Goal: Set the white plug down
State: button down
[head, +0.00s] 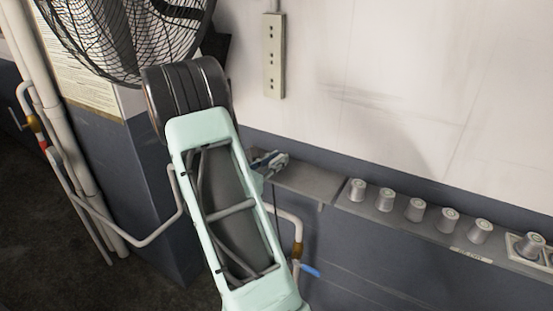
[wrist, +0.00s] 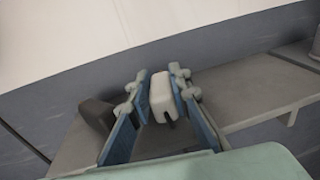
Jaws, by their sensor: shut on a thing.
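The white plug (wrist: 162,97) is a small pale block with dark prongs at its lower end. It sits between the two blue-padded fingers of my gripper (wrist: 160,100), which is shut on it. In the head view my gripper (head: 269,164) is over the left part of a grey wall ledge (head: 312,181), partly hidden by my arm. The ledge also shows below and behind the plug in the wrist view (wrist: 250,100). I cannot tell whether the plug touches the ledge.
A dark block (wrist: 97,114) lies left of my gripper. Several grey knobs (head: 415,209) line the ledge further right. A power strip (head: 273,56) hangs on the wall above. Pipes with a blue handle (head: 310,271) run below. A fan (head: 130,35) stands upper left. The ledge between gripper and knobs is bare.

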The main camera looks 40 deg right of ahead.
jog(key=shift+f, duration=0.2)
jog(key=c, duration=1.8)
grip_release()
jog(key=shift+o, duration=0.2)
jog(key=shift+r, duration=0.25)
jog(key=s+a+b, duration=0.2)
jog(key=a, duration=1)
jog(key=shift+r, duration=0.25)
